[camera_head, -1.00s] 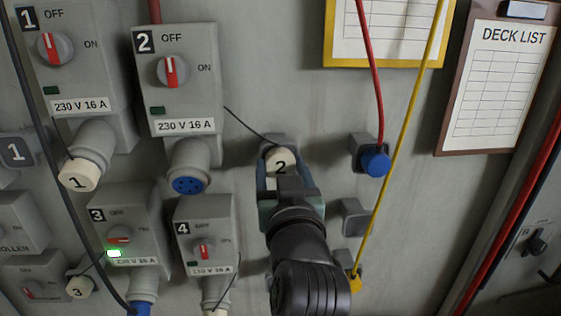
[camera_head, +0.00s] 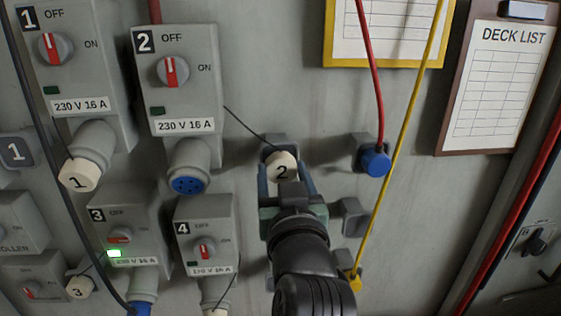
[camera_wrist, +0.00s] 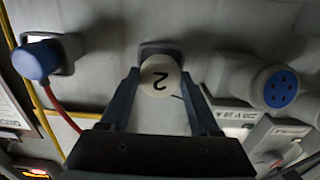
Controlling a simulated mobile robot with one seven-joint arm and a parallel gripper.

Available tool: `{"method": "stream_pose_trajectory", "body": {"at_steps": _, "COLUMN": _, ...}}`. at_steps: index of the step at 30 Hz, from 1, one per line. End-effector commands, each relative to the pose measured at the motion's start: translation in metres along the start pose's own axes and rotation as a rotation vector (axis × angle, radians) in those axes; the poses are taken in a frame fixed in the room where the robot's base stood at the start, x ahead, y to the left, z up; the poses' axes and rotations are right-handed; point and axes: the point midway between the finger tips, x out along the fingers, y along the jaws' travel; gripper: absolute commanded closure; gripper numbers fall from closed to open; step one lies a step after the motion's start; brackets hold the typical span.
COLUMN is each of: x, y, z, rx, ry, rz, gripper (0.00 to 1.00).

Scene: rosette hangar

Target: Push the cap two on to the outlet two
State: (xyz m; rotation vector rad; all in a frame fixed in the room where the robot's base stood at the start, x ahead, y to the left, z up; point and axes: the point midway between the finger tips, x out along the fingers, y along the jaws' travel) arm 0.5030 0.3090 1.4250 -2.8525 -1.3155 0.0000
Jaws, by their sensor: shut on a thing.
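Cap two (camera_head: 283,165) is a round off-white cap marked "2", tethered by a thin black cord to the box of outlet two. It is in front of a grey wall holder (camera_head: 270,141); I cannot tell whether they touch. My gripper (camera_head: 285,178) is shut on the cap, one finger on each side. The wrist view shows the cap (camera_wrist: 160,76) between the fingers (camera_wrist: 160,90). Outlet two (camera_head: 188,184) is the uncovered blue socket facing down below box 2, left of my gripper. It also shows at the right of the wrist view (camera_wrist: 281,88).
Box 4 (camera_head: 205,240) sits below outlet two, left of my arm. A blue plug (camera_head: 375,162) with a red cable and a hanging yellow cable (camera_head: 395,150) are to the right. An empty grey holder (camera_head: 352,216) is beside my gripper. Cap one (camera_head: 78,175) is far left.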

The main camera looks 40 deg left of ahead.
Motion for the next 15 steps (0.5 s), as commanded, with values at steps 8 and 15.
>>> {"method": "stream_pose_trajectory", "body": {"at_steps": 8, "x": -0.012, "y": 0.000, "z": 0.000, "rx": 0.000, "ry": 0.000, "rz": 0.001, "gripper": 1.00}}
{"method": "stream_pose_trajectory", "body": {"at_steps": 15, "x": -0.021, "y": 0.000, "z": 0.000, "rx": 0.000, "ry": 0.001, "rz": 0.001, "gripper": 1.00}}
